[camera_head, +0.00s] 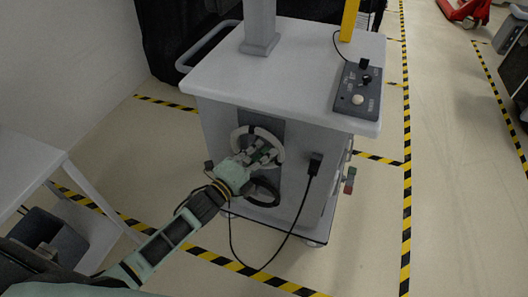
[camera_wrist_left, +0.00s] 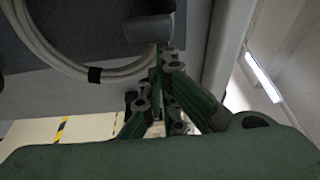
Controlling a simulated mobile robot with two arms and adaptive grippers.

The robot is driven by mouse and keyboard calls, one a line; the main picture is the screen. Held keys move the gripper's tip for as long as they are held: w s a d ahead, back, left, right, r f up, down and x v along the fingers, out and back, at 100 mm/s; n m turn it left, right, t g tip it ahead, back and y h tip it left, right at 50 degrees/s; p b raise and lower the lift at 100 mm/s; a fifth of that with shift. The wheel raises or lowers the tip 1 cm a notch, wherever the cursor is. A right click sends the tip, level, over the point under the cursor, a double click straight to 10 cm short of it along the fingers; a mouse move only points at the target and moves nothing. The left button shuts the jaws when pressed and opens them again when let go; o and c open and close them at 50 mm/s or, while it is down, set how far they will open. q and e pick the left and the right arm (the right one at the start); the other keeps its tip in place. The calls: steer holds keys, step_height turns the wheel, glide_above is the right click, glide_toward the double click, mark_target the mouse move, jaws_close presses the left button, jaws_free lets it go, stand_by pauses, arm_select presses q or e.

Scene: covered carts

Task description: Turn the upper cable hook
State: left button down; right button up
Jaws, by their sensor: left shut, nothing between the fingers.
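A white cable coil (camera_head: 279,146) hangs on the side of the grey cart (camera_head: 218,125). It also shows in the left wrist view (camera_wrist_left: 62,62), with a dark band around it. A dark grey block, which looks like the upper cable hook (camera_wrist_left: 149,29), sits at the coil's right side there. In the head view my gripper covers the middle of the coil, and I cannot make the hook out. My left gripper (camera_head: 267,152) is in front of the coil. In the wrist view its fingers (camera_wrist_left: 163,58) are shut and empty, close below the hook; I cannot tell whether they touch.
A black cable coil (camera_head: 265,201) hangs below the white one. A black plug (camera_head: 315,163) with a loose cable is on the cart's right side. A control box (camera_head: 358,90) lies on the cart top. A white table (camera_head: 35,165) stands at the left. Striped floor is clear at the front.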

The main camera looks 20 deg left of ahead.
arm_select(q)
steer(key=shift+r+n, duration=0.15)
steer(key=shift+n, duration=0.25)
arm_select(e)
steer(key=shift+d+f, duration=0.15)
steer(key=shift+d, duration=0.25)
